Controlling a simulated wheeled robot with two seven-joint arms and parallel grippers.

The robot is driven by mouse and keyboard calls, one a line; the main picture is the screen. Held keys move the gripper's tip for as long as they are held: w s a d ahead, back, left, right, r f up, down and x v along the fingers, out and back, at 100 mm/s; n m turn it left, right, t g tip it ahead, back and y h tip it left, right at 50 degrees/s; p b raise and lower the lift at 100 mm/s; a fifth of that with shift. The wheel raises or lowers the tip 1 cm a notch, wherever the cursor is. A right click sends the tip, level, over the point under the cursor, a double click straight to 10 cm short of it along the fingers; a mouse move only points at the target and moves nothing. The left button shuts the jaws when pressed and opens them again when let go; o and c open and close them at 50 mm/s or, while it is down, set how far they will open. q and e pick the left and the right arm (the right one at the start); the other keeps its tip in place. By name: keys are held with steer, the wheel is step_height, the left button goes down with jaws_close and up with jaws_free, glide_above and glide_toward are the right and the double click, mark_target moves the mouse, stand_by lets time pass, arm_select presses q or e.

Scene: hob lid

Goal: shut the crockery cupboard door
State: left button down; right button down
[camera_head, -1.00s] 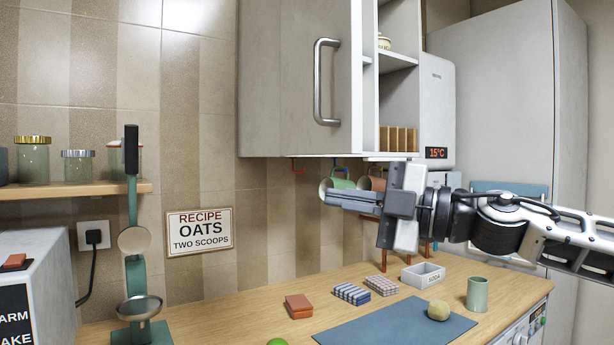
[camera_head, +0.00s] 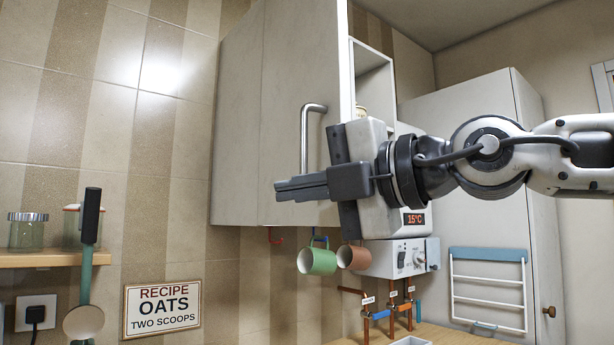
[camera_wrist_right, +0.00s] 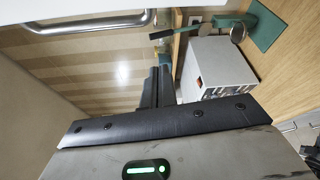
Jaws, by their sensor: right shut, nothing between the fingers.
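The crockery cupboard door (camera_head: 285,75) is a pale grey panel with a vertical metal bar handle (camera_head: 306,135). It stands open, with the cupboard's shelved inside (camera_head: 370,85) showing past its right edge. My right gripper (camera_head: 277,190) is shut and empty, its fingers pointing left across the lower part of the door, and it hides the handle's lower end. I cannot tell whether it touches the door. In the right wrist view the shut fingers (camera_wrist_right: 155,88) show, with the handle (camera_wrist_right: 90,24) at the upper left, apart from them. My left gripper is not in view.
A green mug (camera_head: 318,262) and a brown mug (camera_head: 352,257) hang under the cupboard. A boiler control box (camera_head: 398,258) and pipes are right of them. A jar shelf (camera_head: 60,258) is at the left.

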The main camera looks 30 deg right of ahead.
arm_select(q)
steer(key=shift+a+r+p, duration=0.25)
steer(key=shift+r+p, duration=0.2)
steer(key=shift+p, duration=0.6)
arm_select(e)
steer(key=w+d, duration=0.2)
steer(key=d, duration=0.1)
steer(key=shift+w+r, duration=0.3)
steer(key=shift+r, duration=0.05)
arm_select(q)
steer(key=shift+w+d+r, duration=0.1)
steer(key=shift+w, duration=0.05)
